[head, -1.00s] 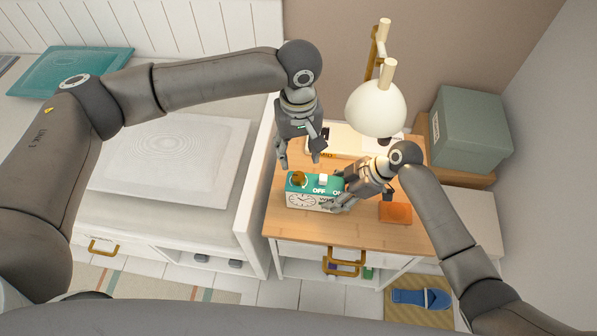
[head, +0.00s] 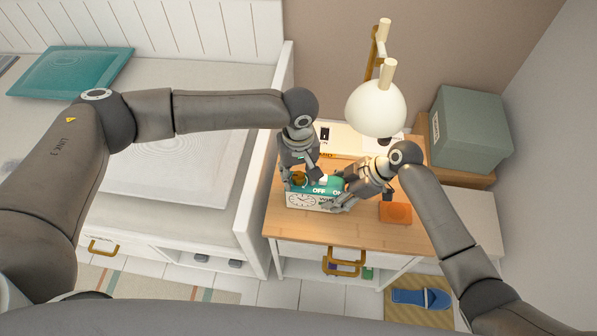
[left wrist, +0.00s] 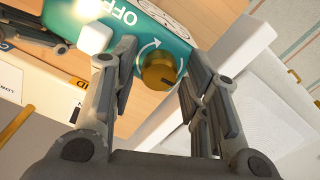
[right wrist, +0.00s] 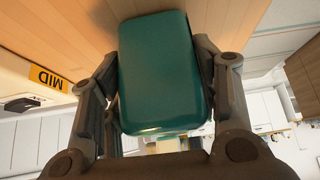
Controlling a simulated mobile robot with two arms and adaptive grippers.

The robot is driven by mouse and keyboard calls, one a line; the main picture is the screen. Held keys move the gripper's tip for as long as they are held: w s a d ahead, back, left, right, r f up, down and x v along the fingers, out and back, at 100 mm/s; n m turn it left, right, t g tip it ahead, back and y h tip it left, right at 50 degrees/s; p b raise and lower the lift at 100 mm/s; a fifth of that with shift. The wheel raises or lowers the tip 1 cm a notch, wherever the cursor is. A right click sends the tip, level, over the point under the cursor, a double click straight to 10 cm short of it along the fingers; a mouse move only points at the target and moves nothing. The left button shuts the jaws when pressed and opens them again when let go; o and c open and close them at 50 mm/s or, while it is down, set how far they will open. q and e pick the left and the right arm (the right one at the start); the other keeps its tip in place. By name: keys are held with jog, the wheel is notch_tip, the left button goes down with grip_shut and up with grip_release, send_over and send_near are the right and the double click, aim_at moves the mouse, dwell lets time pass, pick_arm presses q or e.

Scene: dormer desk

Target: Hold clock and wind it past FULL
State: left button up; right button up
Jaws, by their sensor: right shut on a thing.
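The clock (head: 302,200) stands on the wooden desk, with a white dial face at the front and a teal top marked OFF and ON. A brass winding knob (left wrist: 159,70) sits on its top at the left end, with a curved arrow printed around it. My left gripper (left wrist: 160,85) is open, its fingers on either side of the knob with gaps showing. A white switch (left wrist: 94,37) is beside it. My right gripper (head: 340,197) is shut on the clock's right end; its teal end (right wrist: 158,75) fills the space between the fingers in the right wrist view.
A white lamp (head: 375,108) rises behind the clock. An orange item (head: 396,212) lies on the desk to the right. A grey-green box (head: 470,130) stands at the right. The desk front (head: 300,232) is clear.

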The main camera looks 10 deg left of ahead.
pick_arm(q)
jog(key=c, duration=0.7)
jog(key=shift+c, duration=0.2)
jog(key=shift+m, duration=0.3)
